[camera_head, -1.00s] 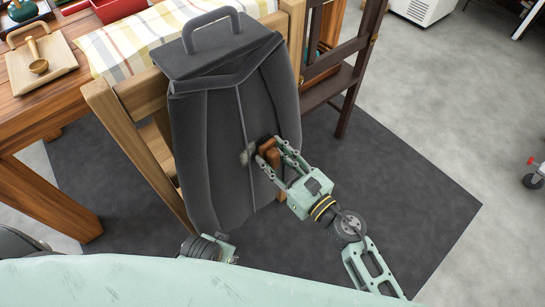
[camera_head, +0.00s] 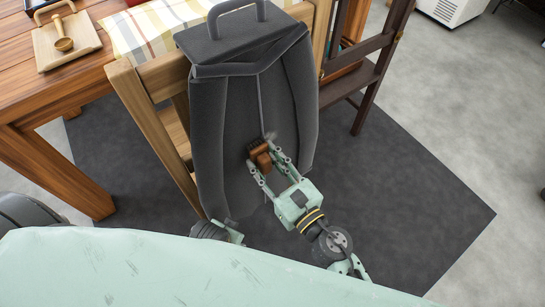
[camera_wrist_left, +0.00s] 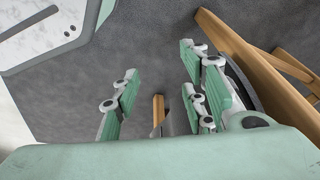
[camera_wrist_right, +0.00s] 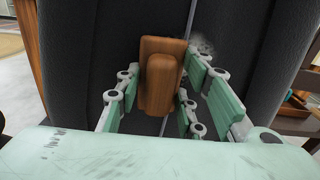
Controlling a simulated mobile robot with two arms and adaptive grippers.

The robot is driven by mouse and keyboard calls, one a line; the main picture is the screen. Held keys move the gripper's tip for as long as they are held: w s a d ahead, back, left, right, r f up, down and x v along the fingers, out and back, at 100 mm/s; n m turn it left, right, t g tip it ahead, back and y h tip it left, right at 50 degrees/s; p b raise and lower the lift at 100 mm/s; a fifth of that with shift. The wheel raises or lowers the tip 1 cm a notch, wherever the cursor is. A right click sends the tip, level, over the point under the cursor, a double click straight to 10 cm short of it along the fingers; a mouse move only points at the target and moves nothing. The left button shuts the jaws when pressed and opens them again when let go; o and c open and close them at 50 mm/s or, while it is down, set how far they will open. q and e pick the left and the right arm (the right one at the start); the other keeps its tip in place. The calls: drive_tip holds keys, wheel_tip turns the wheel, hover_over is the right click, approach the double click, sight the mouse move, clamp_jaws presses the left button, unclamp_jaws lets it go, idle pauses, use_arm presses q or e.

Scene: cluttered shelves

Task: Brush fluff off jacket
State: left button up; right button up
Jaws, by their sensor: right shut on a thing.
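The dark grey jacket (camera_head: 222,130) hangs on a wooden frame with its zip line facing me. A small grey patch of fluff (camera_head: 270,135) sits near the zip, and it shows in the right wrist view (camera_wrist_right: 203,48). My right gripper (camera_head: 264,166) is shut on a brown wooden brush (camera_head: 260,153). The brush is at the jacket front, just below and left of the fluff; whether its bristles touch the cloth is hard to tell. My left gripper (camera_wrist_left: 160,90) is open and empty, low by the jacket's hem; its fingers are mostly hidden in the head view.
The wooden frame (camera_head: 128,92) stands left of the jacket. A wooden table (camera_head: 40,140) with a tray (camera_head: 45,50) is at the left. A dark wooden stand (camera_head: 365,100) is behind right. The dark mat (camera_head: 420,200) at the right is clear.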

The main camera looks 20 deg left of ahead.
drive_tip(key=shift+r, duration=0.25)
drive_tip(key=shift+r+p, duration=0.15)
drive_tip(key=shift+p, duration=0.2)
use_arm(q)
drive_tip(key=shift+s+a+f, duration=0.1)
drive_tip(key=shift+s+f, duration=0.3)
drive_tip(key=shift+f, duration=0.35)
drive_tip(key=shift+s+f, duration=0.4)
drive_tip(key=shift+f, duration=0.35)
use_arm(e)
drive_tip(key=shift+r, duration=0.15)
